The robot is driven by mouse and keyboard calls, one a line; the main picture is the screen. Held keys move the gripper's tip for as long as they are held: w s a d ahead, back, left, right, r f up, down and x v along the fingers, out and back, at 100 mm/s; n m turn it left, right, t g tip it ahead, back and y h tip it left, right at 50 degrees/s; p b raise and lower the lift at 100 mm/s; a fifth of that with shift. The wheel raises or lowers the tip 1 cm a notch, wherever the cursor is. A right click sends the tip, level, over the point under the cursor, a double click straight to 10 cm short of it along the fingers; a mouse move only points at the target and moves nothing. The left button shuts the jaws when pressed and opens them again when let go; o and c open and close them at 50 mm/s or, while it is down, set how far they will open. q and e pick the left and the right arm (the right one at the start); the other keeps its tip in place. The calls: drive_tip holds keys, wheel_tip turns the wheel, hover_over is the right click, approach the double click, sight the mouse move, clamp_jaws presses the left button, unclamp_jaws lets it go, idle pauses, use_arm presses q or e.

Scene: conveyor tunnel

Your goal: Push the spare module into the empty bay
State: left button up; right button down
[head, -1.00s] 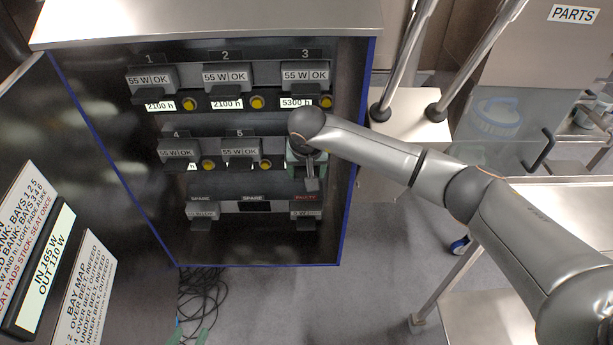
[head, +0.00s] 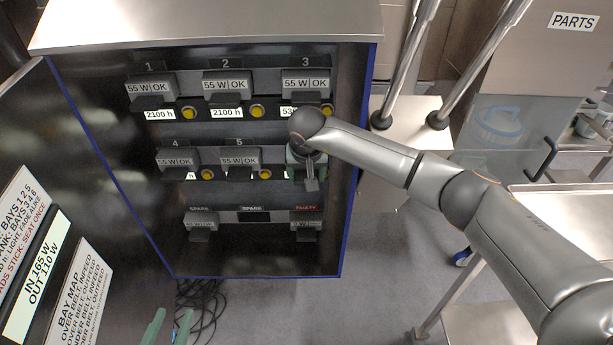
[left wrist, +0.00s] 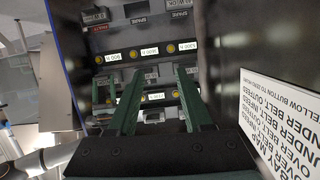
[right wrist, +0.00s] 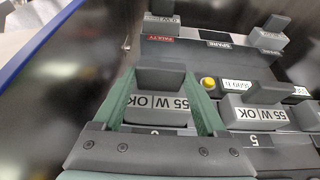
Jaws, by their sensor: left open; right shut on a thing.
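The spare module (right wrist: 160,105), grey with a "55 W OK" face, is between the green fingers of my right gripper (right wrist: 165,100) in the right wrist view. In the head view my right gripper (head: 306,165) is at the bay right of bay 5, under bay 3, and mostly hides that bay. The module is at the bay mouth; I cannot tell how deep it sits. My left gripper (head: 168,327) is open and empty, low in front of the cabinet; its spread fingers (left wrist: 157,100) also show in the left wrist view.
Bays 1, 2, 3, 4 and 5 (head: 240,157) hold modules with yellow buttons beside them. The lower row has a module under the left SPARE label (head: 203,222), a dark middle slot (head: 252,216) and a FAULTY module (head: 306,228). Sign boards (head: 35,270) stand at left.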

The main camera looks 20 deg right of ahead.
drive_tip(key=shift+w+b, duration=0.3)
drive_tip(key=shift+w, duration=0.1)
drive_tip(key=shift+w+d+r+b, duration=0.1)
drive_tip(key=shift+w+d+b, duration=0.05)
drive_tip(key=shift+w+b, duration=0.2)
unclamp_jaws()
use_arm(q)
wheel_tip(320, 180, up, 7)
drive_tip(key=w+m+t+h, duration=0.1)
drive_tip(key=t, duration=0.2)
drive_tip(key=shift+w+r, duration=0.15)
drive_tip(key=shift+w, duration=0.15)
use_arm(e)
drive_tip(key=shift+s, duration=0.1)
drive_tip(key=shift+s+r, duration=0.1)
drive_tip(key=shift+r, duration=0.2)
use_arm(q)
drive_tip(key=s+f+n+g+p, duration=0.1)
drive_tip(key=s+f+g, duration=0.1)
drive_tip(key=f, duration=0.4)
drive_tip(key=s+f+g+y+p, duration=0.1)
drive_tip(key=s+f+g, duration=0.1)
drive_tip(key=f, duration=0.5)
drive_tip(key=shift+s+n+g+y, duration=0.3)
drive_tip(key=shift+s+n+g, duration=0.1)
drive_tip(key=shift+g, duration=0.5)
use_arm(e)
drive_tip(key=v, duration=1.1)
drive_tip(key=shift+r, duration=0.4)
drive_tip(key=shift+s, duration=0.1)
